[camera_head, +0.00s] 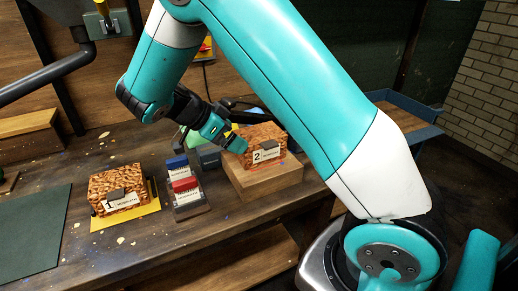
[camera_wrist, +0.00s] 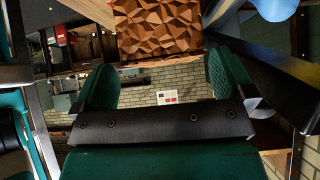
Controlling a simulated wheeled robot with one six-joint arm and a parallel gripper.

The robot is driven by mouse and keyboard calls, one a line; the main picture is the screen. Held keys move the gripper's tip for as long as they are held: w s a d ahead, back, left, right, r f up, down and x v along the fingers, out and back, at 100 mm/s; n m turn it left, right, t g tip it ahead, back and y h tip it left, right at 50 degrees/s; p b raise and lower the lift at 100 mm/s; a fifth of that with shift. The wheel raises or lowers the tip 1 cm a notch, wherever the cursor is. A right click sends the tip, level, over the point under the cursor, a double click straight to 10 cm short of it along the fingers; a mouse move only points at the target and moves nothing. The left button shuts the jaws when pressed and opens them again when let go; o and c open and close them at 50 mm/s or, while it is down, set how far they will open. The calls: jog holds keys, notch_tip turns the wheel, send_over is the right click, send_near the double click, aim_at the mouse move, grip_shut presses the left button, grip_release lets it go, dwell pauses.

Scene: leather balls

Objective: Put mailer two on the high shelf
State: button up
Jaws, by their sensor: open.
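Mailer two (camera_head: 262,158), a brown patterned box labelled 2, rests on a raised wooden block (camera_head: 262,186) on the bench. Its patterned face shows at the top of the wrist view (camera_wrist: 155,30). My gripper (camera_head: 238,144) is open at the left side of mailer two. In the wrist view its green finger pads (camera_wrist: 165,75) stand apart, with the box just beyond the tips; I cannot tell whether they touch it. Mailer one (camera_head: 118,190), a similar box labelled 1, sits on a yellow mat. I cannot tell which surface is the high shelf.
A holder with blue and red blocks (camera_head: 183,184) stands between the mailers. A raised wooden ledge (camera_head: 28,124) is at back left, with a dark green mat (camera_head: 35,225) in front. A blue-edged wooden tray (camera_head: 408,106) is at right. My arm crosses above the bench.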

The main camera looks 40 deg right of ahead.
aim_at(254, 156)
jog(key=p+x, duration=0.1)
jog(key=x, duration=0.4)
jog(key=c, duration=0.7)
